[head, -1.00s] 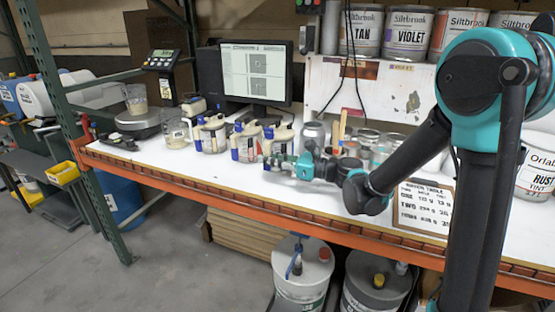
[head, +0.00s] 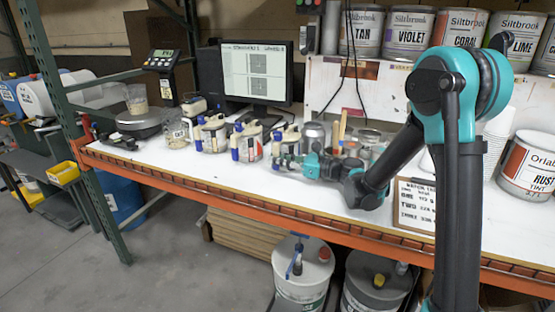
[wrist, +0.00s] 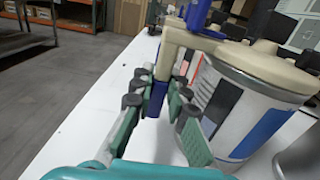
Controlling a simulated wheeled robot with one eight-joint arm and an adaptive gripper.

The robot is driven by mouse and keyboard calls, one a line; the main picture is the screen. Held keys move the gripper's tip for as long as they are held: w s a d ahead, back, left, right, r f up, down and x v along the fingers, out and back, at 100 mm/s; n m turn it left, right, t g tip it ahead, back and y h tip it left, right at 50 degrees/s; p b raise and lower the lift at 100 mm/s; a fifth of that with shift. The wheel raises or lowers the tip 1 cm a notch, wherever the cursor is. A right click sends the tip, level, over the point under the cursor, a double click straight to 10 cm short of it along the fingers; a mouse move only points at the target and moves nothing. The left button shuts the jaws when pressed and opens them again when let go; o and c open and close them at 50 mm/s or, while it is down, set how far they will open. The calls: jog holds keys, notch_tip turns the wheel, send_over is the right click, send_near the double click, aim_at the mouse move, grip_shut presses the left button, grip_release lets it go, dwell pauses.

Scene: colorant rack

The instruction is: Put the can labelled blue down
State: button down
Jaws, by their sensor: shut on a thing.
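The can in my grasp (wrist: 235,110) has a cream lid with blue parts and a pale label with a blue patch; its name is not readable. In the wrist view my gripper (wrist: 158,88) is shut on the cream and blue part jutting from its side. In the head view this can (head: 287,142) is the rightmost of three similar cans, with my gripper (head: 297,163) at its front. I cannot tell whether its base touches the white bench top (head: 230,177).
Two similar cans (head: 211,134) (head: 248,143) stand to the left. A grey metal can (head: 314,134) and clear jars (head: 368,138) are close on the right. A framed card (head: 415,205) lies nearer the front. The bench front at left is clear.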

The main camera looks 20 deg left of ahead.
jog(key=c, duration=1.5)
grip_release()
jog(key=shift+f, duration=0.1)
jog(key=shift+d, duration=0.1)
jog(key=d, duration=1.1)
jog(key=shift+s, duration=0.35)
jog(key=shift+d, duration=0.4)
jog(key=shift+s, duration=0.15)
